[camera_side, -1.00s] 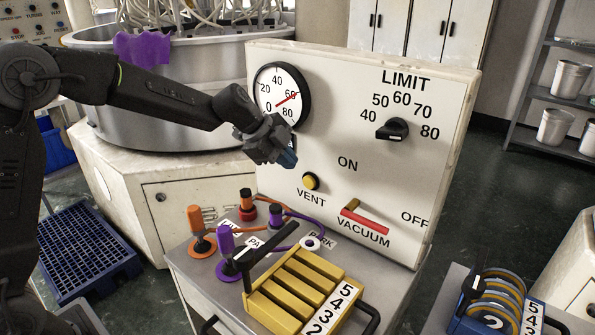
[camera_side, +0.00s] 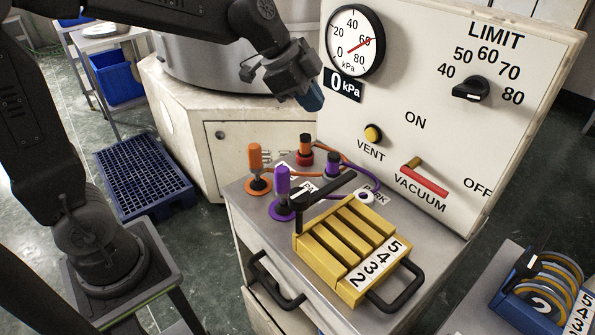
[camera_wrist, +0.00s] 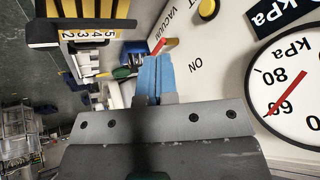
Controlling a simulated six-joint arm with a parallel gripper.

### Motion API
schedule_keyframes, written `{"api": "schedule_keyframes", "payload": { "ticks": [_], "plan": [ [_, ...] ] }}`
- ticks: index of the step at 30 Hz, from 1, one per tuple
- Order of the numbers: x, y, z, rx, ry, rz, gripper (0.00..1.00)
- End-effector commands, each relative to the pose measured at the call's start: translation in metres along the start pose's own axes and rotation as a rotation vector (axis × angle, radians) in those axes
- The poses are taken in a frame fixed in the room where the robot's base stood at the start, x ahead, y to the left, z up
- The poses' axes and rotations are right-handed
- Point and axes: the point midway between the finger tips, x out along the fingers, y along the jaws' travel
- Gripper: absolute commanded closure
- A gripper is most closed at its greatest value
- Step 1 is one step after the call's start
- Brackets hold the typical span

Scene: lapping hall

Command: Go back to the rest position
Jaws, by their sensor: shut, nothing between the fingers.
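My gripper (camera_side: 308,94) is in the air left of the white control panel (camera_side: 455,150), below and left of the round gauge (camera_side: 355,42). Its blue fingers are shut together and empty; they also show in the wrist view (camera_wrist: 152,76). It touches nothing that I can see. My arm reaches in from the upper left. No marked rest position shows in the views.
Below my gripper, orange and purple plugs (camera_side: 282,181) and a yellow slotted block (camera_side: 345,245) with a black handle stand on the grey cabinet. The VACUUM lever (camera_side: 424,180) and VENT button (camera_side: 373,134) are on the panel. A steel tub (camera_side: 200,62) is behind my arm.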

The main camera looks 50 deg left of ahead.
Motion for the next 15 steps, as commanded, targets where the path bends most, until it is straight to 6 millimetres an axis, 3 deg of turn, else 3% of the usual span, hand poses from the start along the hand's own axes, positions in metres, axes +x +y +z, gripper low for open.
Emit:
{"api": "schedule_keyframes", "payload": {
  "ticks": [1,6,12,15],
  "plan": [
    [-0.017,0.018,0.006,-0.076,-0.016,-0.015,1.0],
    [-0.053,0.071,0.038,-0.37,-0.079,-0.078,1.0],
    [-0.076,0.123,0.082,-0.698,-0.12,-0.188,1.0],
    [-0.08,0.139,0.099,-0.817,-0.123,-0.237,1.0]
  ]
}}
